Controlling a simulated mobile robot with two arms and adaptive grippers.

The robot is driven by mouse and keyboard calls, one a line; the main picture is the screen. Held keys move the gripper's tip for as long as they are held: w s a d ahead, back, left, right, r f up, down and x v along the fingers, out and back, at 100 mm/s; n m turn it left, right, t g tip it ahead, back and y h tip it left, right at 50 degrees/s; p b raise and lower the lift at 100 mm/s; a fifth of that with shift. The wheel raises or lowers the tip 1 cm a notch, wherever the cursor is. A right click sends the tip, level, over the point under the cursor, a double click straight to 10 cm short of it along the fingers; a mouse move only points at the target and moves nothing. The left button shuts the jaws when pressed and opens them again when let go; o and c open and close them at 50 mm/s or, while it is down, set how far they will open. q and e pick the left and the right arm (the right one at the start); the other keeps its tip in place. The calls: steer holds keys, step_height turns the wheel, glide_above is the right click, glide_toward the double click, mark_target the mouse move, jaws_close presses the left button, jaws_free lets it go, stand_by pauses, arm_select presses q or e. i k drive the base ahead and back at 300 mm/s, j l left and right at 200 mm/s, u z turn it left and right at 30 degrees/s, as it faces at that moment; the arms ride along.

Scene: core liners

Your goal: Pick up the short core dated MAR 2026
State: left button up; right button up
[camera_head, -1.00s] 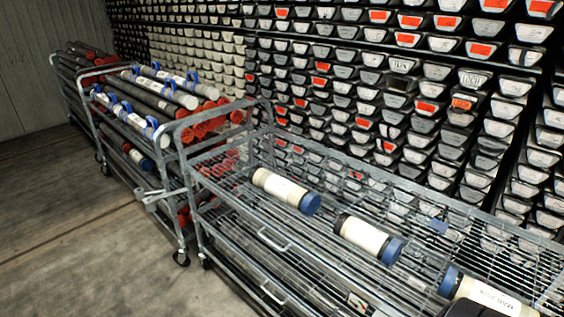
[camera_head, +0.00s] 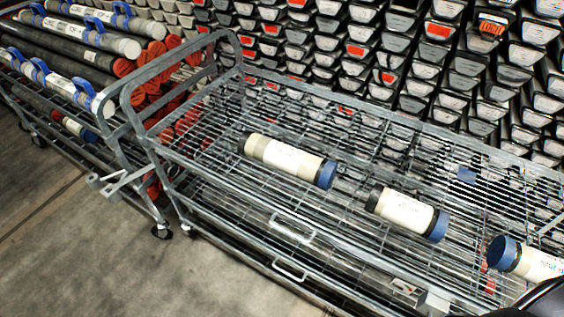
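Three short cores with cream sleeves and blue end caps lie on the top wire shelf of the near cart. The left core (camera_head: 283,157) and the middle core (camera_head: 405,211) have white labels too small to read. The right core (camera_head: 535,262) is cut off by the right edge; its label shows part of a date that seems to end in 2026, the month unclear. Its blue cap points left, while the other two have blue caps on the right. Neither gripper can be made out. A dark curved part at the bottom right corner may be mine.
The near wire cart (camera_head: 232,210) has raised rails and a tall end handle (camera_head: 180,62). A second cart at left holds long cores with blue clamps (camera_head: 90,88) and red ends. Racks of labelled trays (camera_head: 440,60) fill the back. Concrete floor (camera_head: 70,225) is clear at front left.

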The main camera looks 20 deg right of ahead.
mark_target(505, 255)
steer(key=i+z, duration=0.4)
steer(key=i+j+z, duration=0.25)
steer(key=z, duration=0.15)
steer(key=j+z, duration=0.2)
steer(key=j, duration=0.15)
steer(key=z, duration=0.4)
steer(key=k+z, duration=0.1)
steer(key=z, duration=0.3)
steer(key=l+z, duration=0.1)
steer(key=z, duration=0.3)
steer(key=k+z, duration=0.1)
steer(key=z, duration=0.3)
steer(key=l+z, duration=0.15)
steer(key=z, duration=0.25)
